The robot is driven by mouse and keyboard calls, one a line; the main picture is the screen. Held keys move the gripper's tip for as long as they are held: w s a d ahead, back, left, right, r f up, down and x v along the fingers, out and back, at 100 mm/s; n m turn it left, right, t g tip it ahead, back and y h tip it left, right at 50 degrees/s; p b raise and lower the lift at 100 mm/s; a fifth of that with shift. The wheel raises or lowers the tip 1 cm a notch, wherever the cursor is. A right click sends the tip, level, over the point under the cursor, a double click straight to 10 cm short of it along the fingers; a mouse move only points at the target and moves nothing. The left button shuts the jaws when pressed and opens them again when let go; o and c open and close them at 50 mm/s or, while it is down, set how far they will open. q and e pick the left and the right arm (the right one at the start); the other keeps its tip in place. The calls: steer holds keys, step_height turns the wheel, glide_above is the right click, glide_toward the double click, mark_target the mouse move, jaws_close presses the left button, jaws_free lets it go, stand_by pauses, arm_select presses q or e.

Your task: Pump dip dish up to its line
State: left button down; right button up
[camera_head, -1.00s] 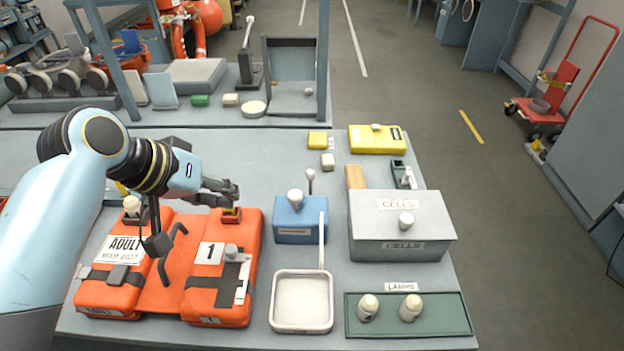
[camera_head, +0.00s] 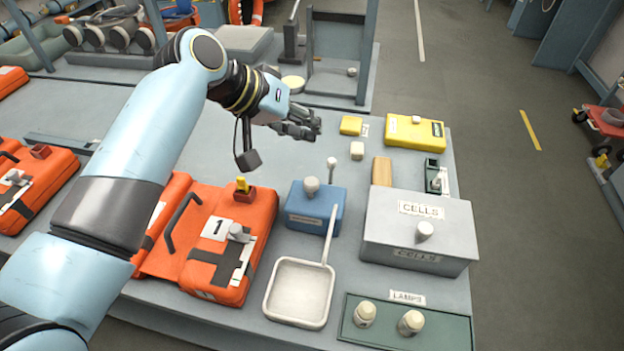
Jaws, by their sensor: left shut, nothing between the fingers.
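A pale square dish (camera_head: 300,292) with a long thin handle (camera_head: 330,237) lies near the table's front. Its inside looks bare and whitish; I cannot make out a line or a liquid level. A blue box (camera_head: 317,218) with a pale round knob on top stands just behind it. A small upright lever with a round knob (camera_head: 331,163) rises behind the blue box. My left gripper (camera_head: 314,124) is shut and empty, above the table behind the blue box and left of a small yellow block (camera_head: 351,125). It touches none of these. My right gripper is not in view.
An orange case marked 1 (camera_head: 262,235), with a yellow tab on top, lies left of the dish. A grey CELLS box (camera_head: 383,228) stands right of the blue box. A green LAMPS tray (camera_head: 455,330) holds two pale lamps at the front right.

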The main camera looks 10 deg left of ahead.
arm_select(q)
steer(key=b, duration=0.7)
glide_above(309, 179)
step_height(309, 179, down, 7)
steer(key=shift+r, duration=0.2)
steer(key=shift+f+b, duration=0.6)
steer(key=shift+f, duration=0.45)
steer(key=shift+f, duration=0.1)
steer(key=shift+f, duration=0.3)
